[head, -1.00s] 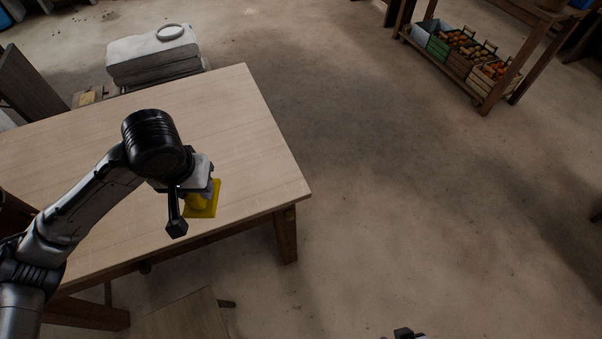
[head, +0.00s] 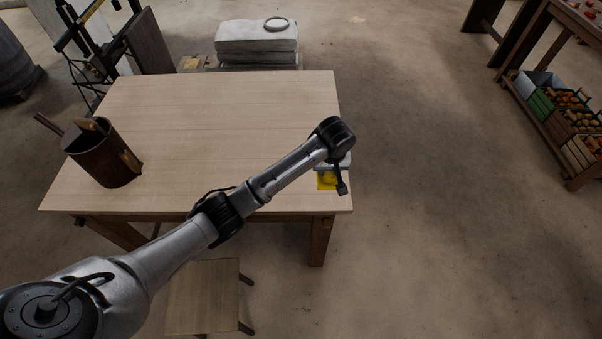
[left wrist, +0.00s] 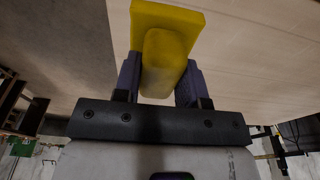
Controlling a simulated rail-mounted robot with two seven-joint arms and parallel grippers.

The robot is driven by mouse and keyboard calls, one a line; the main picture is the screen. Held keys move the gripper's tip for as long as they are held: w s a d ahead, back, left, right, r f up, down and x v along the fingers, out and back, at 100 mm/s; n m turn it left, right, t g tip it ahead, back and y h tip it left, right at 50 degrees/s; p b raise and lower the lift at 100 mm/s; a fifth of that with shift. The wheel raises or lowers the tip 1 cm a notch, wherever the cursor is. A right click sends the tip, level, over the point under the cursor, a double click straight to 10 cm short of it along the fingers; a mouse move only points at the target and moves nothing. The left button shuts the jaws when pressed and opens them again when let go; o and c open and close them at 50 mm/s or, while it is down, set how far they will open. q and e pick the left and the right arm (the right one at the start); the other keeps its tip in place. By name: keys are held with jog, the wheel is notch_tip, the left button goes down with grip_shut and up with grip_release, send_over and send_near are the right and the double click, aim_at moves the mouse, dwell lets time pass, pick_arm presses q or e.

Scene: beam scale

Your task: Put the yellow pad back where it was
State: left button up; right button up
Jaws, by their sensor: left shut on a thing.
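The yellow pad (head: 326,185) is at the right front corner of the wooden table (head: 215,110) in the head view. It is a flat square plate with a rounded block as its grip. My left gripper (left wrist: 160,76) is shut on this block, with one dark finger on each side in the left wrist view. The plate (left wrist: 168,17) extends beyond the fingertips. In the head view my wrist hides part of the pad. I cannot tell whether the pad touches the tabletop or hangs just above it. My right gripper is not in view.
A dark brown bucket (head: 101,155) with tools stands at the table's left end. A wooden stool (head: 203,297) is in front of the table. Grey stacked slabs (head: 257,45) lie behind it. A shelf with crates (head: 557,118) stands far right. The middle of the tabletop is clear.

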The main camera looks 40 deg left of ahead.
pick_arm(q)
jog(key=a+f, duration=0.2)
jog(key=a, duration=0.1)
jog(key=a+f, duration=0.2)
jog(key=a, duration=0.1)
jog(key=a+f, duration=0.2)
jog(key=a, duration=0.2)
jog(key=shift+a, duration=0.1)
jog(key=shift+f, duration=2.05)
jog(key=shift+f, duration=0.1)
jog(key=o, duration=0.9)
jog(key=r, duration=0.4)
jog(key=s+r, duration=0.1)
jog(key=r, duration=0.3)
jog(key=d+r+p, duration=0.1)
jog(key=r, duration=0.3)
jog(key=shift+s+d, duration=0.1)
jog(key=shift+s, duration=0.15)
